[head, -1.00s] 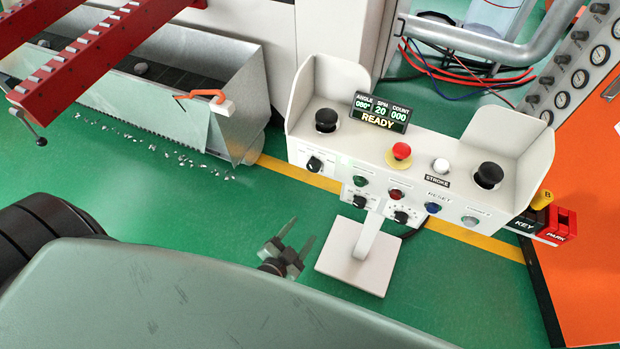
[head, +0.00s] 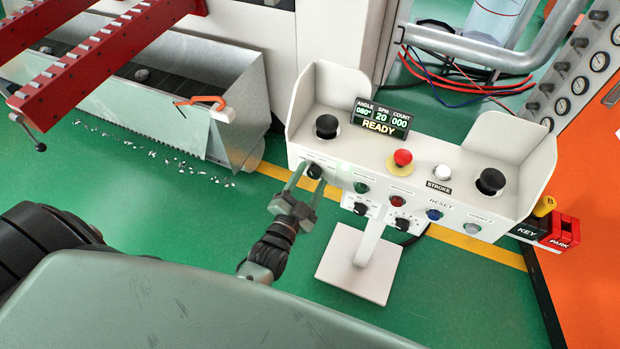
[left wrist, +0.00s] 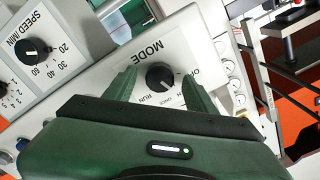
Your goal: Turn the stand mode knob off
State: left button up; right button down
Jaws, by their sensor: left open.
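The mode knob (head: 314,170) is a black rotary knob at the left end of the front panel of the white control stand (head: 352,262). My right gripper is not in view.
The stand also carries a red emergency button (head: 403,157), two black palm buttons within side guards, a READY display (head: 380,118) and several coloured buttons. Another knob marked SPEED/MIN (left wrist: 35,50) is nearby. A metal scrap bin (head: 190,90) stands at left.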

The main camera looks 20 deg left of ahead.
pick_arm(q)
grip_shut()
jog(key=shift+n, duration=0.3)
jog(key=n+p, duration=0.1)
jog(key=n, duration=0.2)
jog(key=shift+n+p, duration=0.3)
jog(key=shift+n, duration=1.8)
